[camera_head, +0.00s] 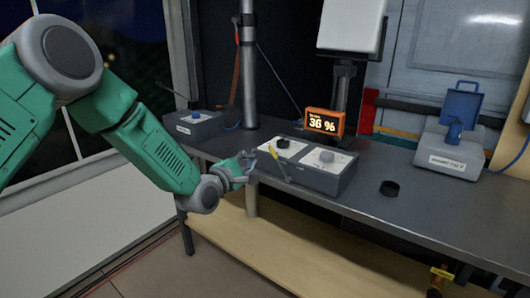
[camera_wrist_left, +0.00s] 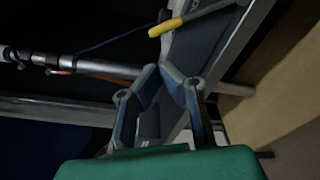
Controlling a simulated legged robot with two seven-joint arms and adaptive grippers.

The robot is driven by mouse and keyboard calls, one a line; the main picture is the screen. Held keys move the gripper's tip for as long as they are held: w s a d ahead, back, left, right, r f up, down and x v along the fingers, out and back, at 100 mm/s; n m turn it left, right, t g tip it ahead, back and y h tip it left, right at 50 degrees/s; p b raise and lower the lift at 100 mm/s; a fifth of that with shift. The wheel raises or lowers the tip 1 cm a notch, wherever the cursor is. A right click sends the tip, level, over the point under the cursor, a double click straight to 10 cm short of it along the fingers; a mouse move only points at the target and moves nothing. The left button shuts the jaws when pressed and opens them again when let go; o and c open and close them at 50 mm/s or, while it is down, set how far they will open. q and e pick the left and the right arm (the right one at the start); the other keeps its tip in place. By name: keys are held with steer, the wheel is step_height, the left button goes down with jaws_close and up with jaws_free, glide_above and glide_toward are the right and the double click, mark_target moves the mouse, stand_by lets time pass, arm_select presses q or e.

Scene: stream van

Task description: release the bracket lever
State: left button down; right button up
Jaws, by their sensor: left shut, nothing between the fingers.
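A lever with a yellow handle (camera_head: 273,152) stands tilted at the front left of a grey control box (camera_head: 322,181) on the bench. I take it for the bracket lever. Its yellow end (camera_wrist_left: 165,27) also shows at the top of the left wrist view. My left gripper (camera_head: 250,164) is just left of the lever, near the bench's front edge. In the left wrist view the fingertips (camera_wrist_left: 171,72) are close together with nothing held, and appear apart from the lever. My right gripper is in neither view.
An orange display (camera_head: 324,123) reads 36 %. A black puck (camera_head: 389,188) and a blue device on a grey base (camera_head: 447,152) are right. A metal pole (camera_head: 249,75) stands behind my gripper.

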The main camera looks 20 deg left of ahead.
mark_target(270, 147)
arm_select(q)
steer(key=b+x, duration=0.1)
steer(key=x, duration=0.6)
steer(key=shift+a+f, duration=0.1)
steer(key=shift+w+d, duration=0.25)
steer(key=shift+w, duration=0.4)
steer(key=shift+a, duration=0.15)
steer(key=shift+s+d+r+m, duration=0.1)
steer(key=shift+d+r+m, duration=0.25)
steer(key=shift+m, duration=0.05)
steer(key=shift+d+r, duration=0.1)
steer(key=shift+s+d+r+m+p, duration=0.35)
steer(key=shift+d+r+m, duration=0.3)
steer(key=shift+m, duration=0.35)
steer(key=s+d+m+t, duration=0.1)
steer(key=s+d+m, duration=0.3)
steer(key=d+m, duration=0.7)
steer(key=shift+d+t+h, duration=0.2)
steer(key=shift+t+h, duration=0.2)
